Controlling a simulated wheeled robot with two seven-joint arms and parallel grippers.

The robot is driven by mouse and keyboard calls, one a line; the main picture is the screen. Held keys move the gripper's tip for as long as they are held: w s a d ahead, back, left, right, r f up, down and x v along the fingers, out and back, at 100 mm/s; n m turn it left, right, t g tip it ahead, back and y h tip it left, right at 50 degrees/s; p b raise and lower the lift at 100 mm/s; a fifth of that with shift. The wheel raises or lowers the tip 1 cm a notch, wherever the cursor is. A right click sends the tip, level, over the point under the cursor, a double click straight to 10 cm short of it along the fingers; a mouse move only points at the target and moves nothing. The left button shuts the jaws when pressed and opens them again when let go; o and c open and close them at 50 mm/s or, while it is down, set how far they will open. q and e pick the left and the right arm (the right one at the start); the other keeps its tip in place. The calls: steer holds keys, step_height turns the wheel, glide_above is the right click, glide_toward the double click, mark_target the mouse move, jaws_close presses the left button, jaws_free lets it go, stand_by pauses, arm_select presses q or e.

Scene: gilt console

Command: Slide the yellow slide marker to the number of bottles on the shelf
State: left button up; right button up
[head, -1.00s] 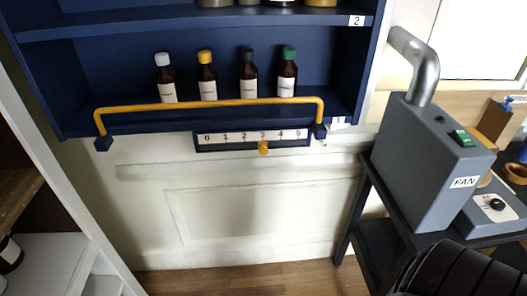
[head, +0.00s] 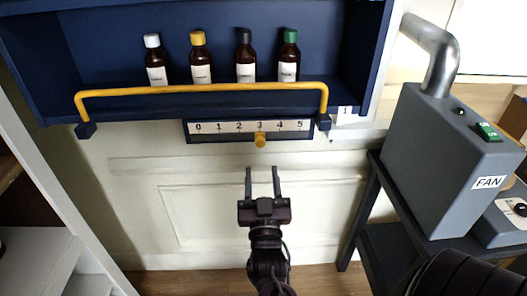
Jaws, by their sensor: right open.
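The yellow slide marker (head: 260,140) hangs at the lower edge of the numbered scale (head: 218,127), under the number 3. The scale reads 0 to 5 and is fixed below the blue shelf (head: 130,103). Several brown bottles stand in a row on this shelf: one with a white cap (head: 155,62), one yellow (head: 200,58), one dark (head: 245,56) and one green (head: 289,56). My right gripper (head: 262,170) is open and empty, below the marker and apart from it in the picture. My left gripper is not in view.
A yellow rail (head: 200,88) runs across the shelf front above the scale. A grey fan box (head: 445,160) with a metal pipe stands on a dark stand (head: 362,215) at the right. A pale cabinet (head: 50,240) is at the left. The wall panel below the scale is clear.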

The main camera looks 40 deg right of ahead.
mark_target(260, 145)
steer(key=x, duration=0.2)
steer(key=p+x, duration=0.1)
steer(key=x, duration=0.1)
steer(key=p+x, duration=0.1)
steer(key=x, duration=0.2)
steer(key=shift+s+r, duration=0.1)
steer(key=shift+r, duration=0.25)
steer(key=shift+w+d+r, duration=0.1)
steer(key=shift+w+d, duration=0.1)
steer(key=shift+w, duration=0.15)
steer(key=shift+c, duration=0.2)
jaws_close()
